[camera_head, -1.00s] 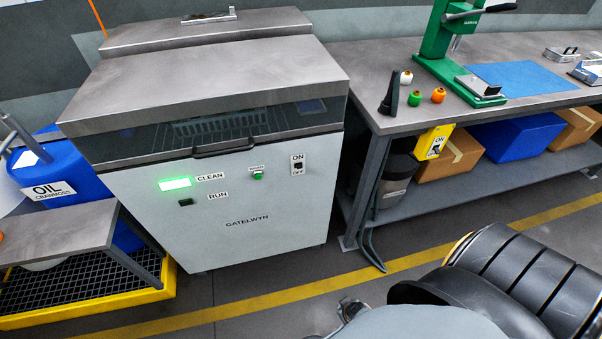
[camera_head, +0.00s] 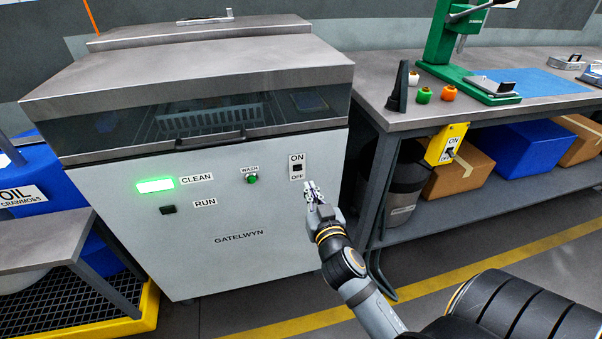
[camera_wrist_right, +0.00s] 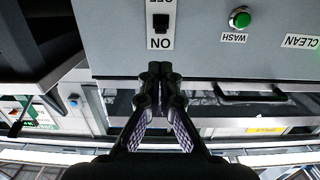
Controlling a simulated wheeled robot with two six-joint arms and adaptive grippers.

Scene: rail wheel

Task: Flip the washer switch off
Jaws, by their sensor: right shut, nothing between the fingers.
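The washer (camera_head: 240,220) is a grey cabinet with a steel lid, marked GATELWYN. Its switch (camera_head: 297,168) is a small black rocker on a white ON/OFF plate at the front's upper right. The switch also shows in the right wrist view (camera_wrist_right: 160,22), upside down, with ON at the bottom. I cannot tell which way the rocker is tipped. The CLEAN lamp (camera_head: 156,185) glows green. My right gripper (camera_head: 312,186) is shut and empty, just below and right of the plate in the head view. It also shows in the wrist view (camera_wrist_right: 153,68). My left gripper is out of view.
A green WASH button (camera_head: 252,180) and a dark RUN lamp (camera_head: 168,210) are on the same front. A workbench (camera_head: 375,100) stands to the right, with a yellow ON switch box (camera_head: 446,145) on its edge. A blue oil drum (camera_head: 40,180) is at the left.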

